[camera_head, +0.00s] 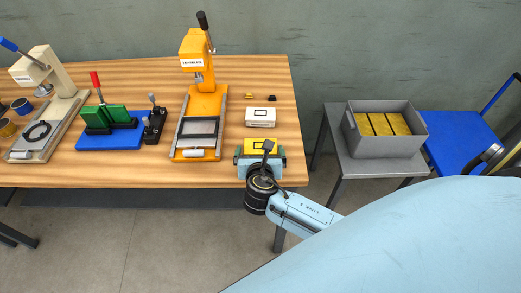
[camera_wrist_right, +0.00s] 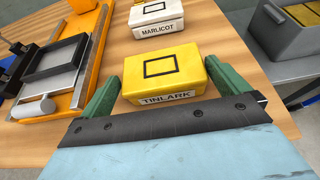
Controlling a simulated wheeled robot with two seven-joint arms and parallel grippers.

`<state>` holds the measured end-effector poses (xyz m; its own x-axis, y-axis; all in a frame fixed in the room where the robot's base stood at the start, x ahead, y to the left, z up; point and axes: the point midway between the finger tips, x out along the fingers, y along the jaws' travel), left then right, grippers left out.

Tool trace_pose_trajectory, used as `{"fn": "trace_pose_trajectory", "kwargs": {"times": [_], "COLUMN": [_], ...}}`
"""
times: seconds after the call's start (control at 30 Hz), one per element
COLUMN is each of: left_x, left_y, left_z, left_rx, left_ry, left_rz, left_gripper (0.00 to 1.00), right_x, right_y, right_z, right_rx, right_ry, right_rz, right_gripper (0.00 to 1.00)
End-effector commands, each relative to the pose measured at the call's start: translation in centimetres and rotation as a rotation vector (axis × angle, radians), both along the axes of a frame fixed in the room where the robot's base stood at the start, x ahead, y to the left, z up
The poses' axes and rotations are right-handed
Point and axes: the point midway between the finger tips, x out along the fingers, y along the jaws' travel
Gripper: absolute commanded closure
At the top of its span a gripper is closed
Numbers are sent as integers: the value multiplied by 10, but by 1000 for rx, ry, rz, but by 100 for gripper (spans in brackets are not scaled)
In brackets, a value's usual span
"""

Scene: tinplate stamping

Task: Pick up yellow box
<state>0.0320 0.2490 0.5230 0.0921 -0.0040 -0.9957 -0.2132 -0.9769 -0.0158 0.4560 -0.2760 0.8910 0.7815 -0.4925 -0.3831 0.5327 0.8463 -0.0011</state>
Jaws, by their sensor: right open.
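The yellow box (camera_wrist_right: 165,72), labelled TINLARK with a black rectangle on its lid, sits on the wooden table near the front right edge. In the head view the yellow box (camera_head: 262,145) is partly covered by my right wrist. My right gripper (camera_head: 260,158) is open, with its green fingers on either side of the box's near part. In the wrist view the right gripper (camera_wrist_right: 163,95) shows its left finger close to the box's left side and its right finger beside the right side. Whether they touch it is unclear. My left gripper is not in view.
A white box (camera_head: 261,117) labelled MARLICOT stands just behind the yellow box. An orange press (camera_head: 207,100) stands to the left. A grey bin (camera_head: 385,147) with yellow contents sits on a side table at right. Small pieces lie behind the white box.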

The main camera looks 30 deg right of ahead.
Motion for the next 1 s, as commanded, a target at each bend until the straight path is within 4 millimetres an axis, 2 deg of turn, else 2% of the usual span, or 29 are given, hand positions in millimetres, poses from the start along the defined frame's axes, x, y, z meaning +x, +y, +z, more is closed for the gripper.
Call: {"fn": "trace_pose_trajectory", "kwargs": {"times": [0.3,0.57,0.8,1.0], "left_x": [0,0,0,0], "left_y": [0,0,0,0], "left_z": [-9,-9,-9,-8], "left_rx": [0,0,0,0], "left_ry": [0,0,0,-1], "left_rz": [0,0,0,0], "left_gripper": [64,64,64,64], "right_x": [32,34,34,34], "right_y": [-23,-25,-24,-24], "right_z": [-18,-18,-18,-18], "right_rx": [0,2,1,0], "right_ry": [-1,-1,0,-1], "right_rz": [0,-1,0,0], "right_gripper": [0,0,30,32]}}
